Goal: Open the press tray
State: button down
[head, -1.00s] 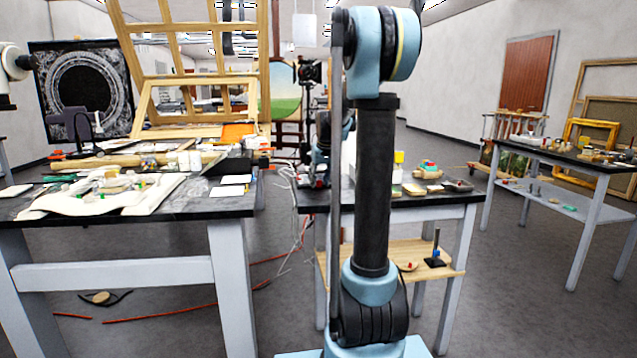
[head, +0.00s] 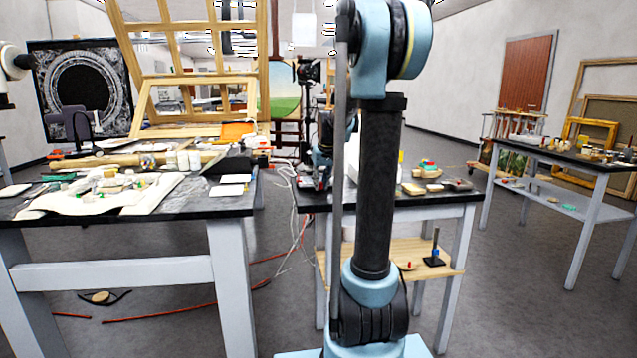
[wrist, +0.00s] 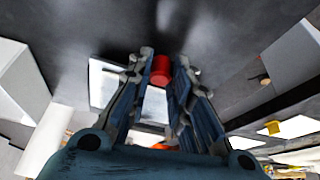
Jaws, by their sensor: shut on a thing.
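In the wrist view, my gripper (wrist: 161,75) has its two fingers closed around a small red cylinder (wrist: 161,68), which looks like a knob or handle. A pale, flat panel (wrist: 103,88) lies just behind the left finger. I cannot tell whether the red cylinder is fixed to it. In the head view, the end of my arm is mostly hidden behind my own upper arm, at the middle table's left edge. The press tray cannot be made out clearly there, and how far it is open cannot be told.
The middle table (head: 440,198) holds small items on its right side. The left table (head: 215,207) is crowded with papers, jars and tools. Cables (head: 292,225) hang between the two tables. Open floor (head: 510,290) lies to the right, before another table.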

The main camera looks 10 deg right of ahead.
jog(key=s, duration=0.5)
jog(key=c, duration=1.4)
grip_release()
jog(key=shift+c, duration=0.2)
jog(key=shift+r, duration=0.1)
jog(key=v, duration=1.1)
jog(key=shift+s+r, duration=0.2)
jog(key=shift+r, duration=0.15)
